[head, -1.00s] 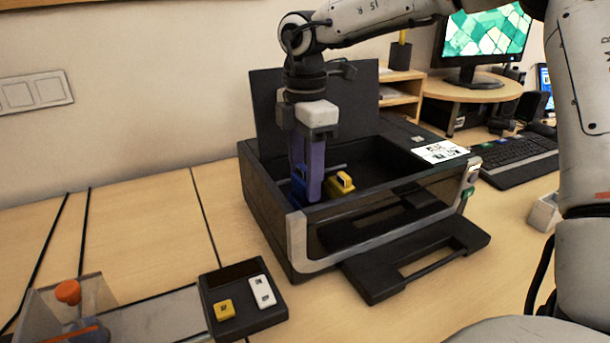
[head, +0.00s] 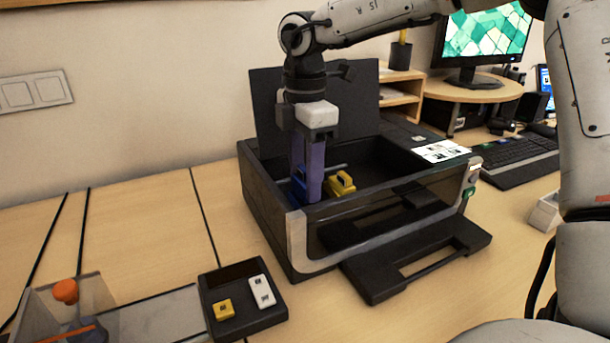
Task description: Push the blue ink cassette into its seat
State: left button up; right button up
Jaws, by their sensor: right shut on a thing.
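The blue ink cassette (head: 299,186) sits low inside the open black printer (head: 270,205), at its left end. It is mostly hidden by the fingers of my right gripper (head: 309,193), which reach down into the printer from above. The right gripper is shut on the blue cassette, as far as the view shows. A yellow cassette (head: 341,184) stands just to the right of the fingers inside the printer. I cannot tell how deep the blue cassette sits. My left gripper is not in view.
The printer's lid (head: 265,115) stands raised behind the gripper. A black tray (head: 215,285) with a yellow and a white piece lies at the front left. A clear holder with an orange knob (head: 66,291) is further left. The output tray (head: 420,262) sticks out in front.

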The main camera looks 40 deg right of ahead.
aim_at(305, 169)
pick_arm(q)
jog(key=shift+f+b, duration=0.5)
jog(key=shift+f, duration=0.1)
pick_arm(e)
jog(key=shift+f, duration=0.6)
jog(key=shift+f, duration=0.25)
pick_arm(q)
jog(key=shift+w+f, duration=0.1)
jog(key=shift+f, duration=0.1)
pick_arm(e)
jog(key=o, duration=1.2)
pick_arm(q)
jog(key=shift+b, duration=0.3)
pick_arm(e)
notch_tip(305, 169, up, 9)
jog(key=shift+r+p, duration=0.15)
jog(key=shift+p, duration=0.95)
jog(key=shift+s+r, duration=0.15)
jog(key=shift+r, duration=0.5)
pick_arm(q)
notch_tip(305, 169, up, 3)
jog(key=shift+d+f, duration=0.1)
pick_arm(e)
jog(key=shift+a, duration=0.1)
